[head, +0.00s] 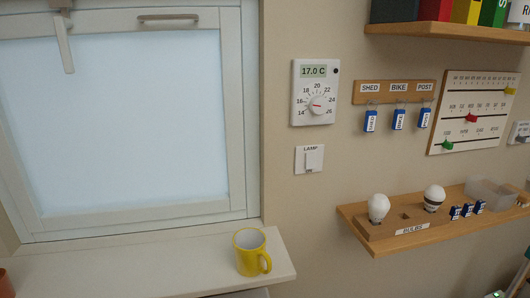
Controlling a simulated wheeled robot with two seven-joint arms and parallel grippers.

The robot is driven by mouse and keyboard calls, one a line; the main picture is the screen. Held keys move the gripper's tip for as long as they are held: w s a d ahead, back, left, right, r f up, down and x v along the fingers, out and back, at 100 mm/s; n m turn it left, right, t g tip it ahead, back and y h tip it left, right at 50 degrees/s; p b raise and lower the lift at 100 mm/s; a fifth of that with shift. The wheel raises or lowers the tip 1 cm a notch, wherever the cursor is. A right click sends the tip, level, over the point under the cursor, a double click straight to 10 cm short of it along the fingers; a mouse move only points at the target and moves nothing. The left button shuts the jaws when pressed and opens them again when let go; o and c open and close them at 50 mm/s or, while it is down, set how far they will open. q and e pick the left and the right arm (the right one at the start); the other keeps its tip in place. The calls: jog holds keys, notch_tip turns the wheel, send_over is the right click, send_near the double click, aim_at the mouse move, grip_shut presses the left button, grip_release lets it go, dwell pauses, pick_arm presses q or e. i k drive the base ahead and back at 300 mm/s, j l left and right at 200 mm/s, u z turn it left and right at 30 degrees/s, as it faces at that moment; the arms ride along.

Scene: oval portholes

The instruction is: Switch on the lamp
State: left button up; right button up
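The lamp switch (313,158) is a white rocker on a square white wall plate, with the word LAMP printed above it. It is on the wall below the thermostat, right of the window. I cannot tell from its tilt whether it is on or off. No lit lamp shows in the head view. Neither of my grippers shows clearly in the head view.
A white thermostat (316,92) reading 17.0 C is above the switch. A key rack (394,92) hangs to the right. A wooden shelf (385,244) with bulbs juts out below right. A yellow mug (250,252) stands on the windowsill (130,268). The wall around the switch is clear.

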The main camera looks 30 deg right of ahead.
aim_at(310, 157)
jog(key=z, duration=1.3)
